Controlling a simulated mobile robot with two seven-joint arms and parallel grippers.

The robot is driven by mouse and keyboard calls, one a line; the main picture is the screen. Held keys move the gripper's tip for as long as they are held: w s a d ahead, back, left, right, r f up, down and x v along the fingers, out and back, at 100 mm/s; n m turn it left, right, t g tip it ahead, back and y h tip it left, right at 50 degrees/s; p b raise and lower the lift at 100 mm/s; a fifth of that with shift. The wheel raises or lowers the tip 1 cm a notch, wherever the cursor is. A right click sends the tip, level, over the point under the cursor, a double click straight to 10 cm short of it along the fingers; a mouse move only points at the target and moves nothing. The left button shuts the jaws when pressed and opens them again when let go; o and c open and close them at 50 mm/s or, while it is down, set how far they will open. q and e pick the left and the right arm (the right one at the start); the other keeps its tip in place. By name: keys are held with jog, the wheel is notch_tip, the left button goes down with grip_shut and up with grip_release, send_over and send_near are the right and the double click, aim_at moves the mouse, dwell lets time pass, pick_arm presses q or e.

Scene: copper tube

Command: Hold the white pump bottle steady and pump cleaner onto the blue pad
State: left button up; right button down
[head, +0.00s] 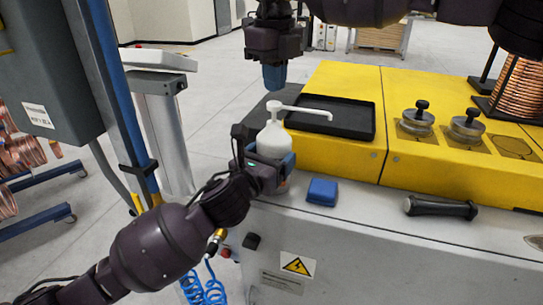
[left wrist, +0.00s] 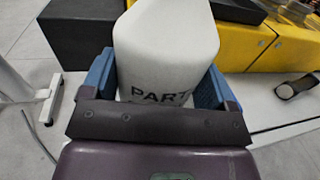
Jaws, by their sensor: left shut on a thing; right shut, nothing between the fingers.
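The white pump bottle (head: 275,139) stands upright on the pale machine ledge, its long spout pointing right. My left gripper (head: 270,170) is shut around the bottle's lower body. In the left wrist view the bottle (left wrist: 165,45) sits between the blue fingers, with dark lettering partly showing. The blue pad (head: 322,191) lies on the ledge to the right of the bottle; the spout's tip is above and beyond it in the picture. My right gripper (head: 273,78) is shut and empty, pointing down above the pump head, apart from it.
A black tray (head: 335,118) lies on the yellow machine top (head: 350,80) behind the bottle. A black handle (head: 440,208) lies on the ledge at right. Silver knobbed parts (head: 417,121) and a copper coil (head: 520,88) stand farther right. A grey cabinet (head: 50,80) is at left.

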aim_at(274, 102)
jog(key=shift+f, duration=0.35)
jog(key=shift+f, duration=0.75)
jog(key=shift+f, duration=0.85)
jog(key=shift+r, duration=1.95)
jog(key=shift+r, duration=0.1)
jog(key=shift+r, duration=2.9)
